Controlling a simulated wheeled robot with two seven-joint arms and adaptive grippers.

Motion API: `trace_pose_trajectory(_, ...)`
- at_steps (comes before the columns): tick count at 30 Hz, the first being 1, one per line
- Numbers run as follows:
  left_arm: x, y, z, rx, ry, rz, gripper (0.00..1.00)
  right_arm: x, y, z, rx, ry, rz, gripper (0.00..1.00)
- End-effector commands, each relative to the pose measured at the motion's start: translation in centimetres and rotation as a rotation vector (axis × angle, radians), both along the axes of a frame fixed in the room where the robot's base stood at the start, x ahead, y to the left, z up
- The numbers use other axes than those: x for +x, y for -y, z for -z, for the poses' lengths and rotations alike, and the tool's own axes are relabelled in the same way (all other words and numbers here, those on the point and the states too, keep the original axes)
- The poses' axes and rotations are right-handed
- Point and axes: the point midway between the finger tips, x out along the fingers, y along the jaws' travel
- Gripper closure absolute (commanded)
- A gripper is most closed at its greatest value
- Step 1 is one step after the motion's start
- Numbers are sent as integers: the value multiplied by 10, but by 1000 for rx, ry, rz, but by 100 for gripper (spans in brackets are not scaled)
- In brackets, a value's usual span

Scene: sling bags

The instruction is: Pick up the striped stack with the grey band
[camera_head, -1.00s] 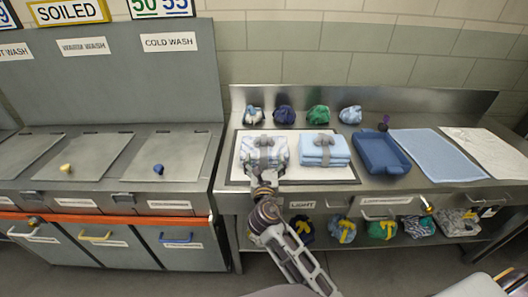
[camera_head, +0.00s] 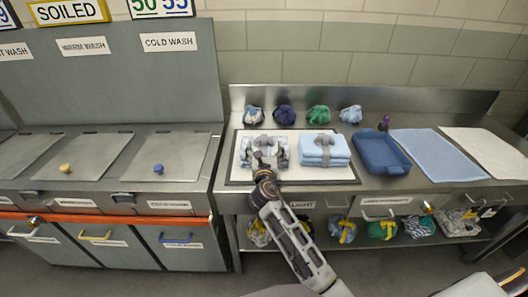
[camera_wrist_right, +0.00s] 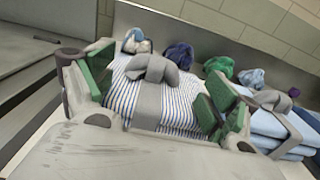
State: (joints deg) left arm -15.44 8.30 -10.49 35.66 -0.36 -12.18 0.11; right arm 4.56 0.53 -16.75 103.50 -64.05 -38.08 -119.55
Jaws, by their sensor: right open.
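The striped stack (camera_wrist_right: 182,112) is white with blue stripes. A grey band (camera_wrist_right: 146,106) with a knot on top wraps it. In the head view the stack (camera_head: 250,150) lies on the white mat (camera_head: 342,173), largely hidden by my right gripper (camera_head: 266,154). In the right wrist view my right gripper (camera_wrist_right: 160,95) is open, with its green-padded fingers on either side of the stack. I cannot tell whether the pads touch it. My left gripper is in neither view.
A light blue stack (camera_head: 325,153) with a grey band lies just right of the striped one, close to my right finger. Several cloth bundles (camera_head: 284,115) sit behind. A blue tray (camera_head: 381,152) and a blue cloth (camera_head: 437,154) lie further right.

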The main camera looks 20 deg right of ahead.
Motion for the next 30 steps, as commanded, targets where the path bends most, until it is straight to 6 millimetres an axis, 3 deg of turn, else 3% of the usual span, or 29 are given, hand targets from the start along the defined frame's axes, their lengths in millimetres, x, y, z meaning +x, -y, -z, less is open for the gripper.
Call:
trace_pose_trajectory(6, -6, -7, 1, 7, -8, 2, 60, 13, 4, 0, 0, 0, -1, 12)
trace_pose_trajectory(14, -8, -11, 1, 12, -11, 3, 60, 14, 4, 0, 0, 0, -1, 12)
trace_pose_trajectory(23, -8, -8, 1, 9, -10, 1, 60, 19, 5, -1, 1, 1, 0, 12)
trace_pose_trajectory(30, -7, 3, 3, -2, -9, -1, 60, 39, 8, -2, 1, 1, 0, 12)
